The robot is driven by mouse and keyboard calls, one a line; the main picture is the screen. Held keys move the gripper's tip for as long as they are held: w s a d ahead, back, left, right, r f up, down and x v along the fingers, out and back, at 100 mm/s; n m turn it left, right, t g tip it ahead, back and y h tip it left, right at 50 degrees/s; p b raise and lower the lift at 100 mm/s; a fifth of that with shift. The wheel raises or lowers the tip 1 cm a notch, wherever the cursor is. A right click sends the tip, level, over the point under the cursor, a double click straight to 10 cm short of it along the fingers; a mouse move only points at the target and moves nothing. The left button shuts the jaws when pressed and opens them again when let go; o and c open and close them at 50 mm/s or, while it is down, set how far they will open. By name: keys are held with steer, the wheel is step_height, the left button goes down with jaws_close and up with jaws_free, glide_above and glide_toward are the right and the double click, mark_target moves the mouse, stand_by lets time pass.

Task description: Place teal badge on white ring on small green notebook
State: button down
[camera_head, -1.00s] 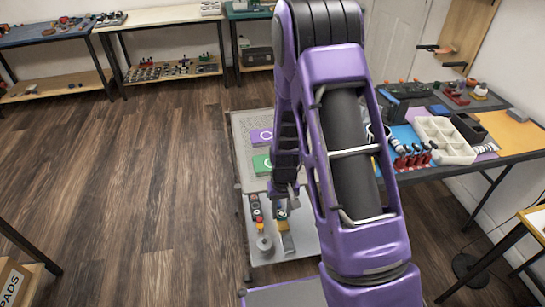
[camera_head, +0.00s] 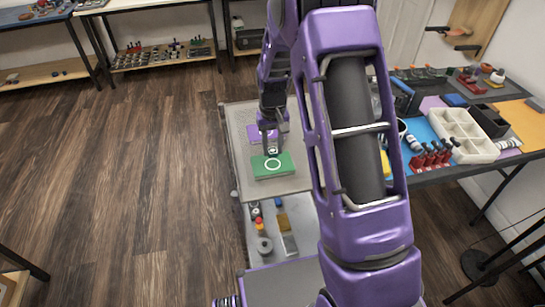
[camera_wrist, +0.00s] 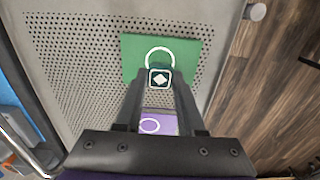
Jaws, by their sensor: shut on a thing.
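My gripper (camera_head: 272,147) is shut on the teal badge (camera_wrist: 160,78), a small dark teal square with a white diamond and a pale border. The green notebook (camera_head: 287,170) lies on the perforated grey top of the cart, with a white ring (camera_head: 273,164) on its cover. In the wrist view, the badge overlaps the near edge of the white ring (camera_wrist: 158,50) on the green notebook (camera_wrist: 190,52). The head view shows the gripper just beyond the ring. Whether the badge touches the notebook cannot be told.
A purple notebook (camera_head: 255,136) with its own white ring lies beside the green one, partly hidden by my gripper. The cart's lower level (camera_head: 259,219) holds several small parts. A crowded workbench with a white divided tray (camera_head: 470,150) stands to the right.

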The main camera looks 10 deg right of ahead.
mark_target(273, 150)
steer(key=shift+f, duration=1.9)
steer(key=shift+f, duration=0.1)
steer(key=shift+f+b, duration=0.15)
steer(key=shift+b, duration=0.2)
steer(key=c, duration=0.5)
jaws_free()
steer(key=shift+r, duration=0.2)
step_height(273, 150, up, 12)
steer(key=shift+r+p, duration=0.1)
steer(key=shift+p, duration=0.8)
